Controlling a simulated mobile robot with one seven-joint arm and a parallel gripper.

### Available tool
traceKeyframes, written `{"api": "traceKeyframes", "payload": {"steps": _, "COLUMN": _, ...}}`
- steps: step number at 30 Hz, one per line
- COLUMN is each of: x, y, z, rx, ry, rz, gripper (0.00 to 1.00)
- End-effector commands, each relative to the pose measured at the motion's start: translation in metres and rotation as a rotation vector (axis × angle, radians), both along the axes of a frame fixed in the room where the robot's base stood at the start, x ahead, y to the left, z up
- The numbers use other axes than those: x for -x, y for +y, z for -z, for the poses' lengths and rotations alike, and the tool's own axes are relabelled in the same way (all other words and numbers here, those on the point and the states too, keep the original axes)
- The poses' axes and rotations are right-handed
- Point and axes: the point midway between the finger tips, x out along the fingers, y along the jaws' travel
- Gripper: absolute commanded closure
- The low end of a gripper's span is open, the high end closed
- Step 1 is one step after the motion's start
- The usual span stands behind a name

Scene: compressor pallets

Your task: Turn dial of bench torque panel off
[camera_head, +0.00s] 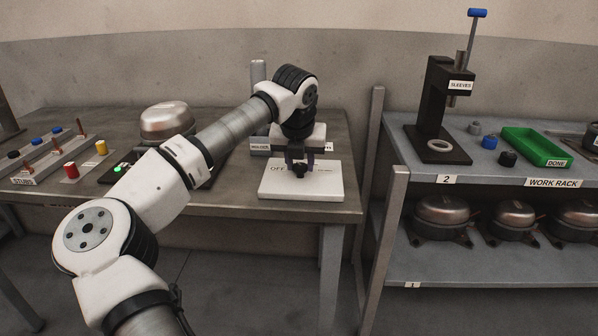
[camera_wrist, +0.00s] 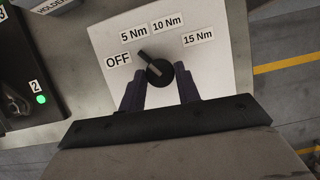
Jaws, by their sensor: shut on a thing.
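The bench torque panel is a white plate (camera_head: 325,187) on the bench; in the wrist view the plate (camera_wrist: 105,38) bears the labels OFF, 5 Nm, 10 Nm and 15 Nm. Its black dial (camera_wrist: 158,71) has a pointer aimed up and left, between OFF and 5 Nm. My gripper (camera_wrist: 160,82) comes from the near side, its two dark fingers on either side of the dial's round body, shut on it. In the head view my gripper (camera_head: 300,160) points down onto the panel, and the dial (camera_head: 300,173) shows small below it.
A compressor (camera_head: 167,121) sits on the bench behind my arm, left of the panel. A green lamp (camera_wrist: 41,99) lights on a dark unit beside the plate. The work rack (camera_head: 470,180) with a green tray (camera_head: 537,146) stands at the right, past a gap.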

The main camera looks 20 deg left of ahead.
Motion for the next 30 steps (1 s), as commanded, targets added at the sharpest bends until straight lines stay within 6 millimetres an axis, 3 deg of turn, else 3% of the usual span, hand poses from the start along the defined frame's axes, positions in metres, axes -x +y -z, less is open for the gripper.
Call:
{"api": "traceKeyframes", "payload": {"steps": 15, "x": -0.0014, "y": -0.003, "z": 0.0013, "rx": -0.002, "ry": 0.0, "rz": -0.374, "gripper": 0.9}}
{"api": "traceKeyframes", "payload": {"steps": 30, "x": -0.0013, "y": -0.0035, "z": 0.0, "rx": 0.001, "ry": 0.003, "rz": -0.465, "gripper": 0.9}}
